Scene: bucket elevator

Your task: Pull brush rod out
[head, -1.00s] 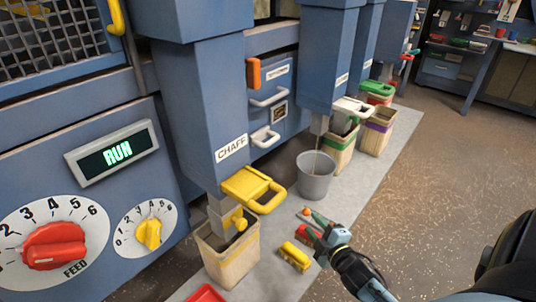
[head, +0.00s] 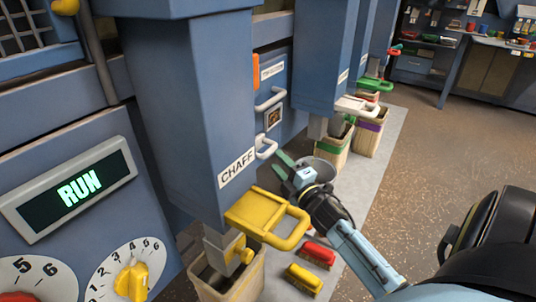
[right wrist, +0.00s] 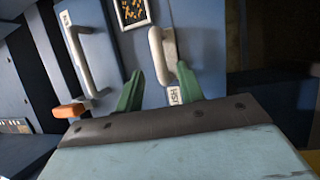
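The pale brush rod handle (head: 265,147) sticks out low on the blue machine front, right of the CHAFF chute. In the right wrist view the handle (right wrist: 157,48) stands ahead of the fingertips, close to the right finger, with a partly hidden label ending in "USH" below it. My right gripper (head: 282,166) is in front of the handle. In the right wrist view its green fingers (right wrist: 160,72) are spread apart with nothing visibly held between them. Whether a finger touches the handle I cannot tell. My left gripper is not in view.
Another pale handle (head: 270,99) sits above. Open floor lies to the right.

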